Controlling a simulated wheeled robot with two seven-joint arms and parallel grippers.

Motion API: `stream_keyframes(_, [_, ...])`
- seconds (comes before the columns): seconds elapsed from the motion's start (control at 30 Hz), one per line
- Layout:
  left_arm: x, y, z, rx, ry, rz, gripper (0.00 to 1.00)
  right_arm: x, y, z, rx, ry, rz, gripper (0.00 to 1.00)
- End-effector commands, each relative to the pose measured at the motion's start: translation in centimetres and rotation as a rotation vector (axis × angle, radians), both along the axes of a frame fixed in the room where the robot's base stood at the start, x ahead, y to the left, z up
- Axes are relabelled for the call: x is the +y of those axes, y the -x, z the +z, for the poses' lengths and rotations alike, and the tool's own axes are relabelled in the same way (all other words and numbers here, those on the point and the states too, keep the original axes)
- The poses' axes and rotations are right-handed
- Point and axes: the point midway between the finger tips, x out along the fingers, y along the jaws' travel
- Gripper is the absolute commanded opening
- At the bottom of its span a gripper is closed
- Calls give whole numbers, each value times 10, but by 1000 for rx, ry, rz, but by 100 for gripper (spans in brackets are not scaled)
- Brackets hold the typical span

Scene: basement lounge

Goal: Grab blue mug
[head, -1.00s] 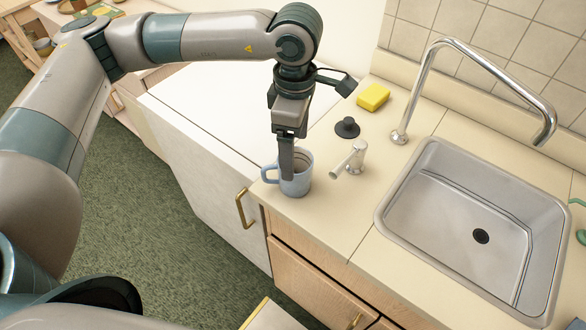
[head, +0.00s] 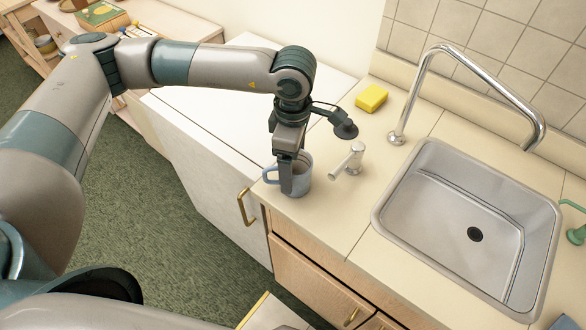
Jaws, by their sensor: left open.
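The pale blue mug (head: 303,182) stands upright on the counter, near its front left corner, with its handle towards the left. My left gripper (head: 286,186) points down at the mug. It is open, and a dark finger covers part of the mug's near side. The other finger is hard to make out, so I cannot tell whether it is inside the mug or behind it. My right gripper is not in view.
A yellow sponge (head: 371,98) lies behind. A white cabinet top (head: 215,95) is to the left.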

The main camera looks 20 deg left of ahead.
Motion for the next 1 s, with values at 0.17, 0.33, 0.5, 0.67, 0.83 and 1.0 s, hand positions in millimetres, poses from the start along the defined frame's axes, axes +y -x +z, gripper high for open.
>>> stream_keyframes(0.17, [0,0,-5,0,0,-1,81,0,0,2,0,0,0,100])
stream_keyframes(0.33, [0,0,-5,-1,0,-1,81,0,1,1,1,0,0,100])
stream_keyframes(0.5, [0,0,-5,-1,0,-1,81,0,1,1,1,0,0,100])
stream_keyframes(0.67, [0,0,-5,-1,0,-1,52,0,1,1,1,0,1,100])
stream_keyframes(0.83, [0,0,-4,-1,1,-1,25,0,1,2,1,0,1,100])
stream_keyframes(1.0, [0,0,-4,-2,1,-1,25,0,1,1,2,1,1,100])
